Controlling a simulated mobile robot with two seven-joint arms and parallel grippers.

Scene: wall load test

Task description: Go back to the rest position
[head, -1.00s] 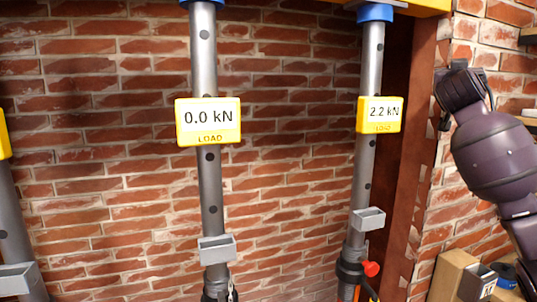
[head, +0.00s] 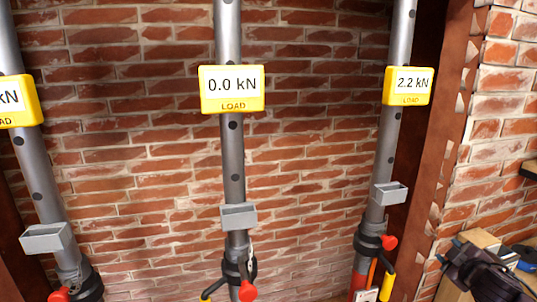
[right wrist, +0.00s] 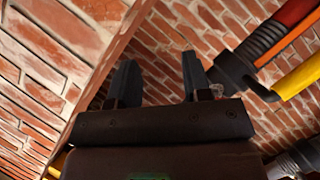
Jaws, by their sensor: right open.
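My right gripper (head: 478,270) shows dark at the lower right corner of the head view, low beside the brick wall and in front of a cardboard box. In the right wrist view its two fingers (right wrist: 158,80) stand apart with nothing between them. A prop with a red and yellow lower part (right wrist: 290,50) is to the right of the fingers in that view, apart from them. My left gripper is not in view.
Three grey props stand before a brick wall (head: 310,150). The middle load display (head: 232,88) reads 0.0 kN, the right display (head: 408,85) 2.2 kN; the left display (head: 18,102) is cut off. A brown post (head: 447,120) stands right of the props.

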